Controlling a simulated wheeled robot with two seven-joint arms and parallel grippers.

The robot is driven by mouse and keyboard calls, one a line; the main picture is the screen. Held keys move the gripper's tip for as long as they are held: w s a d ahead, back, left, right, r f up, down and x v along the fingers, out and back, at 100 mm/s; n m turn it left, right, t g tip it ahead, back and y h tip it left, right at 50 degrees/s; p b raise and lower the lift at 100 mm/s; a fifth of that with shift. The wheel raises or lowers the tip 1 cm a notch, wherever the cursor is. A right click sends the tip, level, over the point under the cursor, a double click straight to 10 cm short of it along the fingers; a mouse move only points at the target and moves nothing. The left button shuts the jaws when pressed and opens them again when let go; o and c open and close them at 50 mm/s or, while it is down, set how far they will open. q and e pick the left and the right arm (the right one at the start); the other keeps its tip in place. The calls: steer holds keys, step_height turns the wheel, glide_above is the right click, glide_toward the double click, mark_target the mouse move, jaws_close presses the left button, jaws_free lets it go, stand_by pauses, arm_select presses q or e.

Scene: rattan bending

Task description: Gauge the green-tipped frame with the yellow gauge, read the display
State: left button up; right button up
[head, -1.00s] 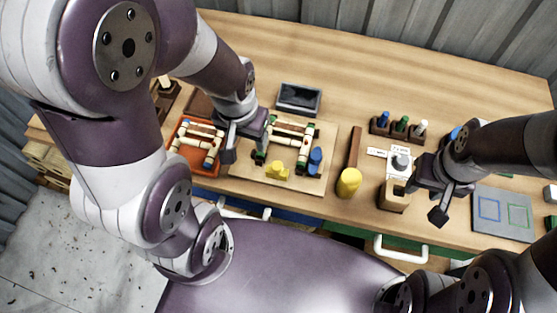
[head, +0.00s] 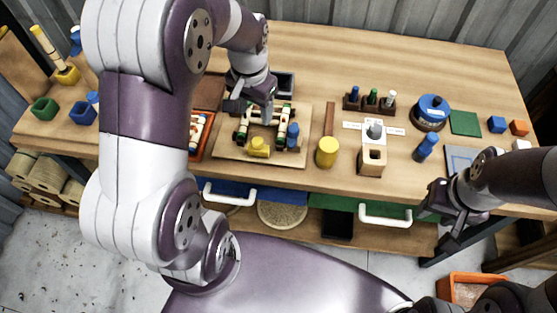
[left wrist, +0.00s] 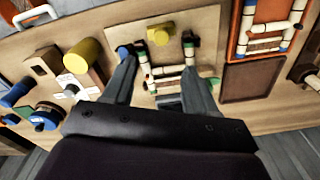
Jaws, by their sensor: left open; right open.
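The green-tipped frame (head: 282,122), pale bars with dark green ends, lies on a wooden board (head: 235,155). It also shows between the fingers in the left wrist view (left wrist: 168,80). On the board are a yellow piece (head: 258,148) and a blue piece (head: 293,135). A yellow cylinder (head: 327,153) stands right of the board; I cannot tell which yellow thing is the gauge. A dark display (head: 286,84) sits behind the board, partly hidden; no reading is legible. My left gripper (head: 255,112) is open above the frame. My right gripper (head: 447,222) is open and empty at the front edge.
An orange tray (left wrist: 236,45) with another frame lies beside the board. Right of the board are a brown strip (head: 329,118), a holed wooden block (head: 371,160), a peg rack (head: 369,107) and a blue round container (head: 432,110). The table's back is clear.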

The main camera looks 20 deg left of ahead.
arm_select(q)
steer(key=m, duration=0.1)
glide_above(257, 141)
steer(key=shift+g, duration=0.4)
steer(key=f, duration=0.6)
steer(key=shift+w+a+p, duration=0.2)
steer(key=shift+w+p, duration=0.1)
steer(key=shift+w, duration=0.1)
steer(key=f, duration=0.6)
steer(key=shift+s+d+f, duration=0.25)
steer(key=shift+s+d, duration=0.05)
steer(key=shift+s, duration=0.05)
steer(key=shift+w+a+f, duration=0.1)
steer(key=shift+w+f, duration=0.05)
arm_select(e)
steer(key=shift+w+a+r, duration=0.3)
steer(key=shift+w+r, duration=0.15)
steer(key=shift+w, duration=0.05)
